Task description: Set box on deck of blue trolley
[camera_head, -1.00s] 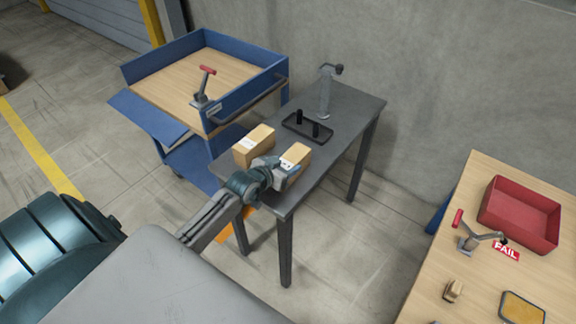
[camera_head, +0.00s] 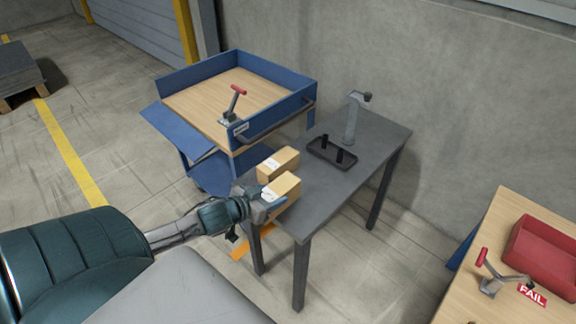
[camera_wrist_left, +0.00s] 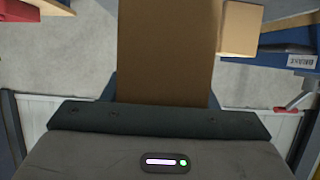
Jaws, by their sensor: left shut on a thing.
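The blue trolley (camera_head: 272,121) stands at the back left. Its wooden deck (camera_head: 225,95) has raised blue sides, and a flap hangs down at its left. My left gripper (camera_head: 268,207) is shut on a brown cardboard box (camera_head: 286,190) with a white label, at the near-left edge of the dark grey table (camera_head: 330,190). I cannot tell whether the box touches the table top. In the left wrist view the held box (camera_wrist_left: 168,50) fills the upper middle, with the gripper (camera_wrist_left: 165,100) beneath. My right gripper is out of view.
A second box (camera_head: 279,162) stands on the table just behind the held one. A black tray with pegs (camera_head: 332,151) and a grey post (camera_head: 352,118) are farther back. A red-handled clamp (camera_head: 232,107) sits at the trolley's near corner. Most of the deck is clear.

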